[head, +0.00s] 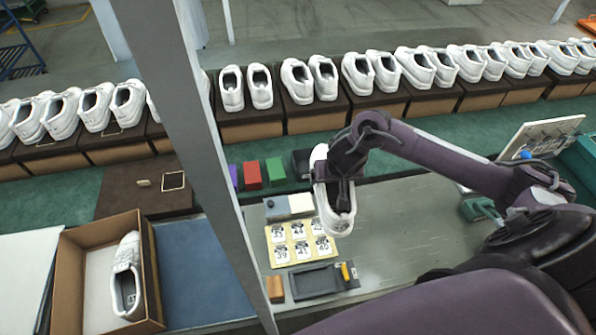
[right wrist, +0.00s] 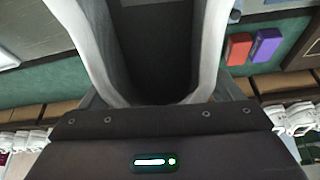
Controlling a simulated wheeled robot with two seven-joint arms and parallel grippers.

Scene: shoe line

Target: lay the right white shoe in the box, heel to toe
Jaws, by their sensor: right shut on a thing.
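A white shoe (head: 335,213) hangs from my right gripper (head: 341,190) above the workbench in the head view, with its opening facing up. My right gripper is shut on this shoe. In the right wrist view the shoe's opening and pale walls (right wrist: 210,50) fill the upper middle; the fingertips are hidden there. An open brown cardboard box (head: 70,285) stands at the lower left in the head view. Another white shoe (head: 126,280) lies along the right side inside it; the left part of the box is bare. My left gripper is not in view.
A row of white shoe pairs (head: 300,80) stands on brown boxes at the back. A grey post (head: 200,130) crosses the head view between the held shoe and the box. Number cards (head: 290,243), a dark tray (head: 315,281) and coloured blocks (head: 275,170) lie near the shoe.

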